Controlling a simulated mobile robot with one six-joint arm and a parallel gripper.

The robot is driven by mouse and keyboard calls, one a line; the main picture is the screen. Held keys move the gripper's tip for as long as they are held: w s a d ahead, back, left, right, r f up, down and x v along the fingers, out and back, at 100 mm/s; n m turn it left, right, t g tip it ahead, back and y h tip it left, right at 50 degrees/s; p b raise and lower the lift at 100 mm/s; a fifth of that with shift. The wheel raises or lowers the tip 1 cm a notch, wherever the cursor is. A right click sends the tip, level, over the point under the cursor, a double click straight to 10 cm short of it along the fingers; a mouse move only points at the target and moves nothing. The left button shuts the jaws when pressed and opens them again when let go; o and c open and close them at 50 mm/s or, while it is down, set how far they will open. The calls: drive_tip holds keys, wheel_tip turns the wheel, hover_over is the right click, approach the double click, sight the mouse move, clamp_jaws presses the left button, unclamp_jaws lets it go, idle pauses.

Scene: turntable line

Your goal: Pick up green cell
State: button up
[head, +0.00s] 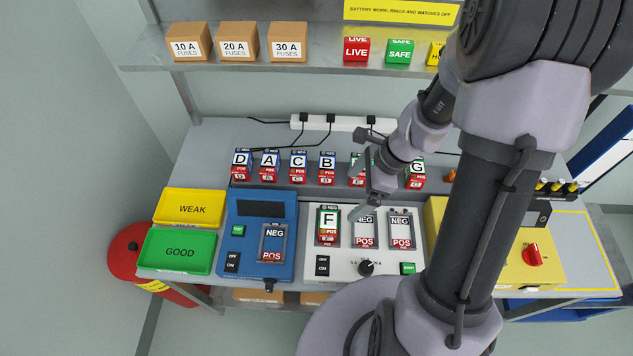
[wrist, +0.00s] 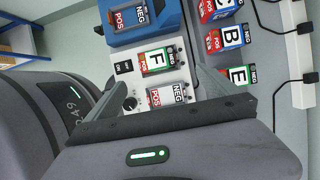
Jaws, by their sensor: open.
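A cell marked F (head: 328,222) with green on its side sits in the left bay of the white charger (head: 345,272). It also shows in the wrist view (wrist: 158,60). A cell marked E (head: 357,172), green in the wrist view (wrist: 238,76), stands in the back row, partly hidden by my gripper. A green cell marked G (head: 416,174) stands at the row's right end. My gripper (head: 360,190) is open and empty, above the area between the white charger and the back row. In the wrist view its fingers (wrist: 168,84) reach toward the charger.
Cells D (head: 240,165), A (head: 269,166), C (head: 298,167) and B (head: 327,168) stand in the back row. The blue tester (head: 243,248) has an empty bay. Yellow and green trays (head: 180,250) lie at left. A shelf (head: 320,60) overhangs behind.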

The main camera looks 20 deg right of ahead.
drive_tip(key=b, duration=0.4)
approach(329, 219)
drive_tip(key=x, duration=0.4)
drive_tip(key=shift+w+d+f, duration=0.1)
drive_tip(key=shift+w+f, duration=0.1)
drive_tip(key=shift+f, duration=0.25)
drive_tip(key=b+x, duration=0.1)
drive_tip(key=x, duration=0.2)
drive_tip(key=b+x, duration=0.2)
drive_tip(key=x, duration=0.1)
drive_tip(key=shift+s, duration=0.2)
drive_tip(key=shift+r, duration=0.1)
drive_tip(key=shift+c, duration=0.7)
drive_tip(key=c, duration=1.9)
drive_tip(key=shift+o, duration=0.2)
